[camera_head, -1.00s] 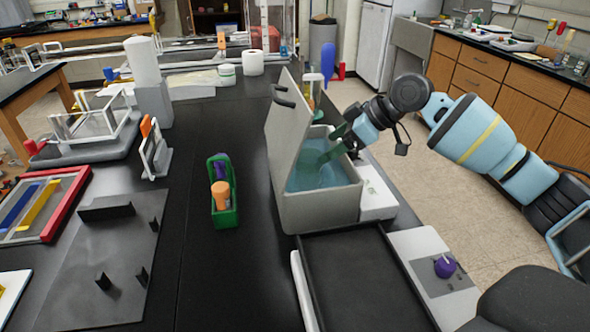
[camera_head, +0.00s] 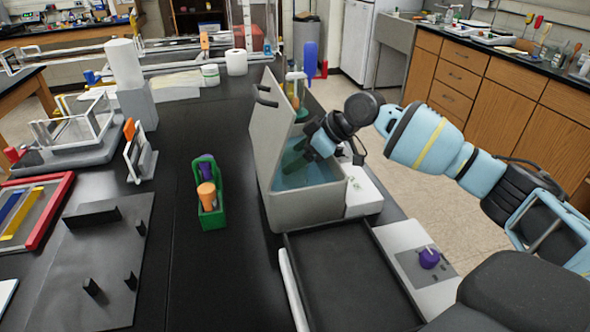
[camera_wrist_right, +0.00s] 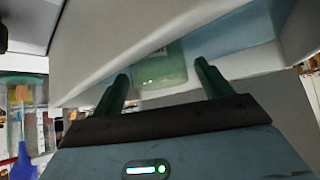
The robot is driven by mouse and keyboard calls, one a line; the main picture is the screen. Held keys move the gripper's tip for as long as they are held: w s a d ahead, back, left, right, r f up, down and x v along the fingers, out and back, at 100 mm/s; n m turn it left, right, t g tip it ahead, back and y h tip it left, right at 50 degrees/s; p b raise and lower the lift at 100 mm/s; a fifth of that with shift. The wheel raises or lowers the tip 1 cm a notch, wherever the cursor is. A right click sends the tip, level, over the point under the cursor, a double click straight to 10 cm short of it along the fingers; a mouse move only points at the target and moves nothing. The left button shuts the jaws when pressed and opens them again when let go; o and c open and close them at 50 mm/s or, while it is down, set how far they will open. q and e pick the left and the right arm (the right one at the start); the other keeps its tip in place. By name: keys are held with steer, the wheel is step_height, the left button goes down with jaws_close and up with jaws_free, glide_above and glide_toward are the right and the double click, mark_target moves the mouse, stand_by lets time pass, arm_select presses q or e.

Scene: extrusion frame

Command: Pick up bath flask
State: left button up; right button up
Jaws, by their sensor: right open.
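The water bath (camera_head: 308,208) is a grey box holding blue liquid, with its lid (camera_head: 268,125) standing open on the left. A greenish, glassy vessel, apparently the bath flask (camera_head: 301,112), shows at the back of the bath, partly hidden. In the right wrist view a translucent green flask body (camera_wrist_right: 163,70) with a pale label lies beyond the fingertips, roughly between them. My right gripper (camera_head: 292,158) is open and empty, with its dark green fingers inside the bath opening; it also shows in the right wrist view (camera_wrist_right: 162,82). My left gripper is out of view.
A dark tray (camera_head: 345,280) and a panel with a purple knob (camera_head: 429,257) lie in front of the bath. A green holder (camera_head: 209,212) with orange and purple items stands left. The black bench between holder and bath is clear.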

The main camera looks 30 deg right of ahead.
steer(key=shift+x, duration=0.75)
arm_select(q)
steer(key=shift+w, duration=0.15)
arm_select(e)
steer(key=shift+c, duration=0.3)
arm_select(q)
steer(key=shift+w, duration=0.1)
arm_select(e)
steer(key=c, duration=1)
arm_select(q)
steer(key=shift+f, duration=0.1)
arm_select(e)
steer(key=shift+d+r, duration=0.15)
